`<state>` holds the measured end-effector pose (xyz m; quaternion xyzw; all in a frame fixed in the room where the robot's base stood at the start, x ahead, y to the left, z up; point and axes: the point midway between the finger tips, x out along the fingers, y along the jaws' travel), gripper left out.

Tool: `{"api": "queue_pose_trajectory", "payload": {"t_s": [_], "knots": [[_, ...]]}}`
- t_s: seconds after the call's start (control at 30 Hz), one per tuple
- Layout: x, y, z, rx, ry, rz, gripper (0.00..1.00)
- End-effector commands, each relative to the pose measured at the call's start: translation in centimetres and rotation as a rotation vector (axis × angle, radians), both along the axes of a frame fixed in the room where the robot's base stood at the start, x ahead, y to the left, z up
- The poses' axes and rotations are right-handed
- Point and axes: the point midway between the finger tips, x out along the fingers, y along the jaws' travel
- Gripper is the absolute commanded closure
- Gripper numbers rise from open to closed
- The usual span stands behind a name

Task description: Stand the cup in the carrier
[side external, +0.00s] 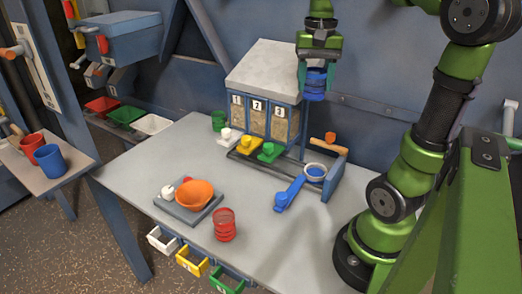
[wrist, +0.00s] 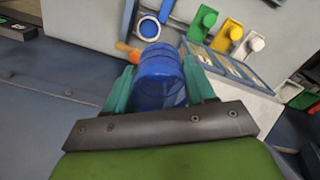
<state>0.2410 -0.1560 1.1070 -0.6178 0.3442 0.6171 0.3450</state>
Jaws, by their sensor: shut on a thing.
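My gripper (side external: 317,67) is shut on a blue ribbed cup (side external: 315,84) and holds it in the air, above the right side of the dispenser. In the wrist view the cup (wrist: 160,78) sits between the two green fingers (wrist: 158,88). A round holder with a white rim and blue middle (side external: 316,172), which looks like the carrier, is on the table below the cup, to the right of the dispenser. A blue arm (side external: 289,194) extends from it to the front left. The carrier (wrist: 149,28) also shows beyond the cup in the wrist view. The cup and carrier are apart.
A dispenser (side external: 265,85) with three numbered bins stands at the back, with white, yellow and green levers (side external: 269,152) in front. An orange knob (side external: 330,138) rises behind the carrier. An orange bowl (side external: 195,194) and red cup (side external: 225,224) stand at the front left.

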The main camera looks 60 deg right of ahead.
Motion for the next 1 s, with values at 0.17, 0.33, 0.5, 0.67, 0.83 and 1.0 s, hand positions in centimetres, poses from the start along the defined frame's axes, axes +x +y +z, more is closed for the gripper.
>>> {"api": "queue_pose_trajectory", "payload": {"t_s": [0.17,0.33,0.5,0.67,0.83,1.0], "knots": [[-2.1,-3.3,0.0,0.000,0.001,-0.098,0.75],[-2.3,-3.4,-2.9,0.003,0.005,-0.101,0.74],[-2.3,-3.3,-7.0,0.005,0.008,-0.101,0.74],[-2.3,-3.3,-11.6,0.006,0.010,-0.101,0.74],[-2.3,-3.3,-15.7,0.005,0.008,-0.102,0.74],[-2.2,-3.4,-17.7,0.001,0.003,-0.101,0.74]]}}
